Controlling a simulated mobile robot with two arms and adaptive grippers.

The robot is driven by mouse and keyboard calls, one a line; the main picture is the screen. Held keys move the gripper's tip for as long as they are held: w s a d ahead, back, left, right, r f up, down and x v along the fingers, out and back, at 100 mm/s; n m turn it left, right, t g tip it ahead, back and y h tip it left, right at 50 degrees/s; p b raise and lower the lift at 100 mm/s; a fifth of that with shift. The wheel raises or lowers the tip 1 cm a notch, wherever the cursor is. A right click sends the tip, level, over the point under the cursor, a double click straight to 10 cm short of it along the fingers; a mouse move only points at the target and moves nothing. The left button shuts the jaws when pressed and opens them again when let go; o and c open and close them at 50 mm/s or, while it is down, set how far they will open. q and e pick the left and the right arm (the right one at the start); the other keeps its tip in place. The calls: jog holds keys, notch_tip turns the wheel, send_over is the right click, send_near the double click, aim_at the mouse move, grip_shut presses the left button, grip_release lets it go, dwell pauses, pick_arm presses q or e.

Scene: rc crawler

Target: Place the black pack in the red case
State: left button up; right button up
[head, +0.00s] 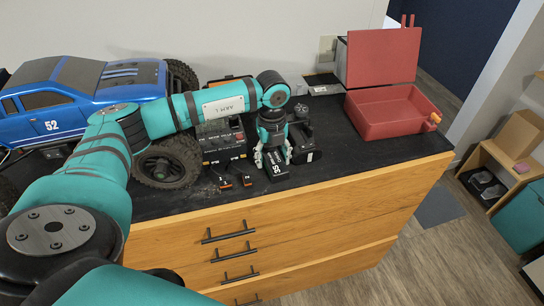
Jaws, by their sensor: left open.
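The black pack (277,173) lies on the dark counter top near its front edge, with white lettering on it. My left gripper (273,158) is directly above it, pointing down, open, with its fingers around or just over the pack's upper end. I cannot tell whether the fingers touch it. The red case (392,131) stands open at the right end of the counter, its lid (384,57) raised at the back. Its inside looks empty. My right gripper does not show.
A blue toy truck (80,95) with large wheels fills the left of the counter. A black charger-like box (222,140), small connectors (235,176) and another black device (303,142) lie close to the gripper. The counter between the gripper and the case is mostly clear.

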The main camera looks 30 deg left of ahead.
pick_arm(q)
jog(key=c, duration=0.8)
grip_shut()
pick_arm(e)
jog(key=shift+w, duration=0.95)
